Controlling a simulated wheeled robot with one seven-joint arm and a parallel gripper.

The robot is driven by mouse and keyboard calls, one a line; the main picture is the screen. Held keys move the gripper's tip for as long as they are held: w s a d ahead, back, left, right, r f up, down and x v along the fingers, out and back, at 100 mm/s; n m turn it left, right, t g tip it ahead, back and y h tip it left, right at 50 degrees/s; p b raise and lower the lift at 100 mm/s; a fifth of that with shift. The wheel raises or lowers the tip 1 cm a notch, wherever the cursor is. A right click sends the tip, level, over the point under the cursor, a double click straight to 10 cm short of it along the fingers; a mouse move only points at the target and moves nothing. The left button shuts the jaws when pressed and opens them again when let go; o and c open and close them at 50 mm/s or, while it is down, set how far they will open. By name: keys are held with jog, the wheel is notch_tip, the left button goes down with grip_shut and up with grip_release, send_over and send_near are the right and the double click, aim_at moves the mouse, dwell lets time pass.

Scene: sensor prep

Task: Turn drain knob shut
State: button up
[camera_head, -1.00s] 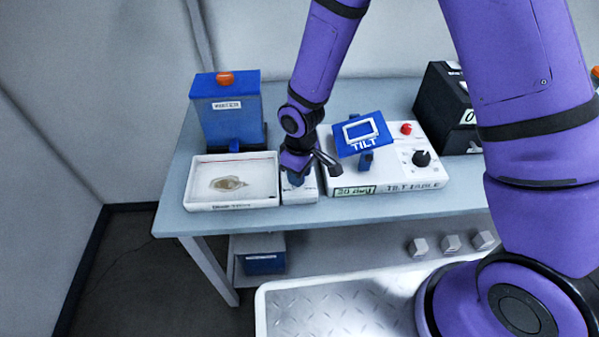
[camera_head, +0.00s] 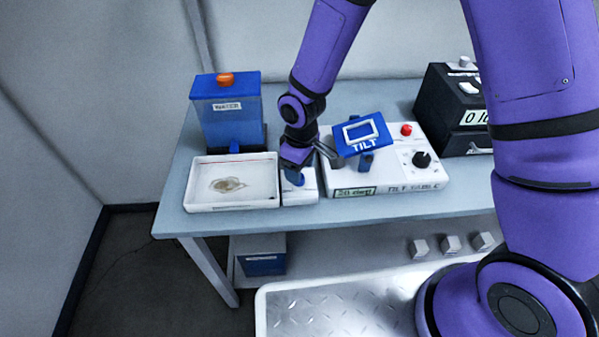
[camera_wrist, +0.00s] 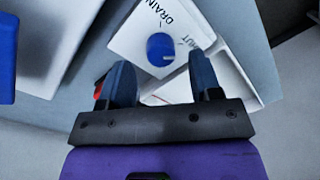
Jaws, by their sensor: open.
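The drain knob (camera_wrist: 160,48) is a round blue knob on a white box (camera_head: 308,192) marked DRAIN, between the shallow tray and the tilt table. In the wrist view it lies just beyond my fingertips, roughly centred between them, and a small pale mark shows at its lower right. A partly hidden label ending in "UT" is to its right. My gripper (camera_wrist: 161,72) is open, with one finger on each side and nothing held. In the head view my gripper is just above the box, and the blue knob (camera_head: 294,177) shows below it.
A white tray (camera_head: 205,206) with a brownish patch is left of the box. A blue water tank (camera_head: 228,118) stands behind it. The tilt table (camera_head: 420,186), with its blue TILT plate (camera_head: 362,132), is close on the right. A black box (camera_head: 450,104) stands farther right.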

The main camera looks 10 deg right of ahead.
notch_tip(320, 180, up, 8)
jog(key=shift+w, duration=0.15)
jog(key=shift+d+r, duration=0.1)
dwell(0.5)
jog(key=s+d+r+m+t, duration=0.2)
jog(key=d+r+m, duration=0.1)
jog(key=d+r, duration=0.55)
jog(key=s+d+r+m+t, duration=0.1)
jog(key=s+d+r+m, duration=0.1)
jog(key=d+r, duration=0.65)
jog(key=s+d+r+m+t, duration=0.1)
jog(key=s+d+r+m, duration=0.1)
jog(key=s+r, duration=0.3)
jog(key=s+d+r+m+t, duration=0.1)
jog(key=s+d+r+m, duration=0.2)
jog(key=s, duration=0.7)
notch_tip(320, 180, up, 4)
jog(key=shift+d+f+m+t, duration=0.2)
jog(key=shift+d+m+t, duration=0.1)
jog(key=shift+d, duration=0.75)
